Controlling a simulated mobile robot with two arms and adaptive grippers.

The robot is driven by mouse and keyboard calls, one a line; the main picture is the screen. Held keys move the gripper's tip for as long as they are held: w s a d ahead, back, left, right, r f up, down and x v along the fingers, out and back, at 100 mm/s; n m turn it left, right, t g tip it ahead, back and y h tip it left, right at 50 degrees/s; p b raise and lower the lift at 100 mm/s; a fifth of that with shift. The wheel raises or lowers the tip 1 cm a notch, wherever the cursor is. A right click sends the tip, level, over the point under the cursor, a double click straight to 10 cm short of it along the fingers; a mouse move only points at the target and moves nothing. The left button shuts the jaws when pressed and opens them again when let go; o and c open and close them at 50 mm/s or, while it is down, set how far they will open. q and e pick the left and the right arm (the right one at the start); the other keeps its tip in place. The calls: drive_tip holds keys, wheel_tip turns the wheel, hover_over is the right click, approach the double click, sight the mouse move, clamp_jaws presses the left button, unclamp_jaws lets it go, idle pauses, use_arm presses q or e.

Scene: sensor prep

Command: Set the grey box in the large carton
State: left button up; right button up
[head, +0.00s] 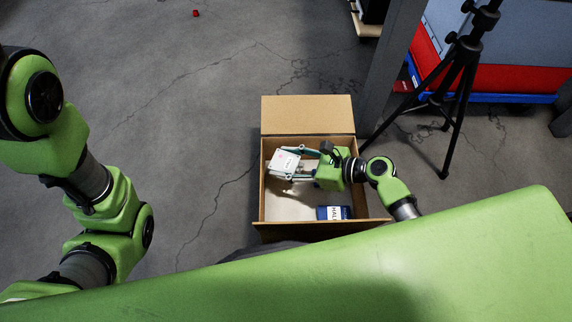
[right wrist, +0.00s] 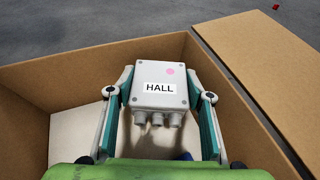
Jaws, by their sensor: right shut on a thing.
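The grey box (head: 285,161), labelled HALL in the right wrist view (right wrist: 158,78), has a pink dot on its lid and several cable glands on one side. My right gripper (head: 296,163) is shut on it, with one finger on each side, as the right wrist view (right wrist: 160,95) shows. The large carton (head: 264,190) stands open on the floor. The grey box is within the outline of its walls, apparently above its bottom; the exact height is unclear. My left arm shows at the left, but its gripper is out of view.
A blue item (head: 333,212) with a white label lies in the carton's near right part. The carton's flap (head: 307,115) is folded out at the far side. A post (head: 388,75) and a black tripod (head: 461,80) stand to the right. Floor to the left is clear.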

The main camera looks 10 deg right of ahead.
drive_tip(key=shift+f, duration=0.5)
drive_tip(key=o, duration=1.2)
